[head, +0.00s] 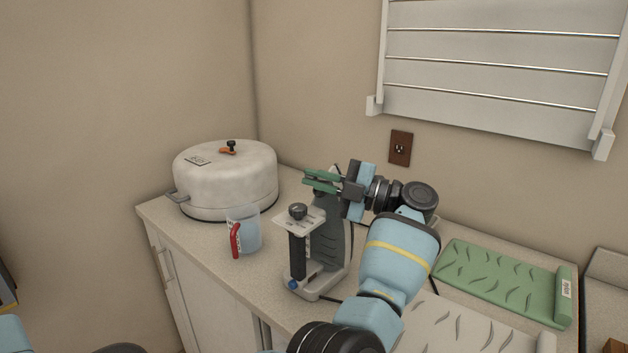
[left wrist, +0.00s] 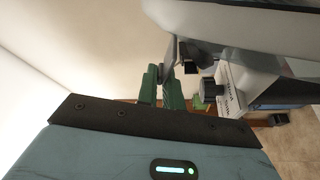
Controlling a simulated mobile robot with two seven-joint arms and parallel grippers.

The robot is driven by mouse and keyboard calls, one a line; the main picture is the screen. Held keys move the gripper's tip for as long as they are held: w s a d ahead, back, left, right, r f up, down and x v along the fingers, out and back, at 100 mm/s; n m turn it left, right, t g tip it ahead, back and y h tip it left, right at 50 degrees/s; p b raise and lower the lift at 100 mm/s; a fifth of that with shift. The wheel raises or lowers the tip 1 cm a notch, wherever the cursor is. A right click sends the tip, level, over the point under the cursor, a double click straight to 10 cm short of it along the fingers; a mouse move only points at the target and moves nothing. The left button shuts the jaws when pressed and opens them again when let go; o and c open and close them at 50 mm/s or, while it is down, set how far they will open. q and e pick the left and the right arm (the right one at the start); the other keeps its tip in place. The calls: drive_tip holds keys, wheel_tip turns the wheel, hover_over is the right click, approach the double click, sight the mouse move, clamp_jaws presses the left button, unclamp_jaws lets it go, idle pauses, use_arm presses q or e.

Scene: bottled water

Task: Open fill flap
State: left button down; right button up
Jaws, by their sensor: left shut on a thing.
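The water machine (head: 328,246) stands on the counter. It has a dark grey ribbed body, a pale top plate with a black knob (head: 298,211) and a blue button low at the front. My left gripper (head: 311,180) is above the machine's rear top, its green fingers pointing left. In the left wrist view, the green fingers (left wrist: 163,76) are shut on a thin grey piece (left wrist: 170,54), which looks like the fill flap. In the head view the gripper and arm hide most of the flap. My right gripper is not in view.
A clear jug with a red handle (head: 235,240) stands left of the machine. A large white lidded pot (head: 226,178) is behind it. A green mat (head: 503,282) and a pale mat (head: 460,328) lie to the right. A wall rack (head: 500,70) hangs above.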

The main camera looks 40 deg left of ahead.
use_arm(q)
drive_tip(key=shift+w+r+m, duration=0.1)
drive_tip(key=shift+r+m, duration=0.15)
drive_tip(key=shift+m, duration=0.25)
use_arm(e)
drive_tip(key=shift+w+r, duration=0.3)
